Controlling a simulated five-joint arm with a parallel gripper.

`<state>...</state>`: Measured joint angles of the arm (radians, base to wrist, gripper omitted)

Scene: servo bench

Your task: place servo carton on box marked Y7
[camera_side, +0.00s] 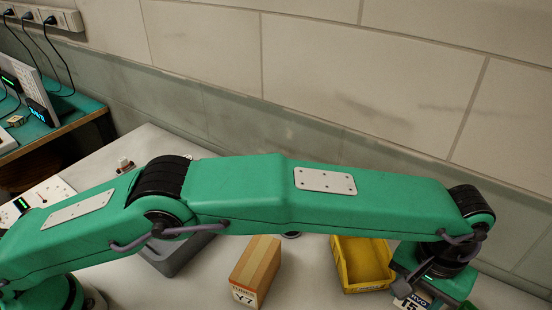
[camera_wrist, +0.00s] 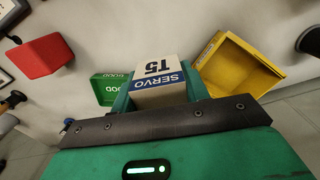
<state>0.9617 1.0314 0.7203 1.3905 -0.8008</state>
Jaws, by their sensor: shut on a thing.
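The servo carton is white with a blue SERVO band and T5 print; it fills the middle of the wrist view (camera_wrist: 158,72). In the side view only a corner of its label (camera_side: 408,302) shows at the bottom edge, below my gripper (camera_side: 428,288). My gripper is shut on the carton, with a green finger on each side of it in the wrist view (camera_wrist: 160,88). The box marked Y7 (camera_side: 256,268) is brown cardboard with a tape strip and stands on the bench, well left of my gripper. I cannot make out the Y7 box in the wrist view.
A yellow bin (camera_side: 362,262) stands between the Y7 box and my gripper; it also shows in the wrist view (camera_wrist: 243,68). A grey tray (camera_side: 178,258) lies partly behind my arm.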

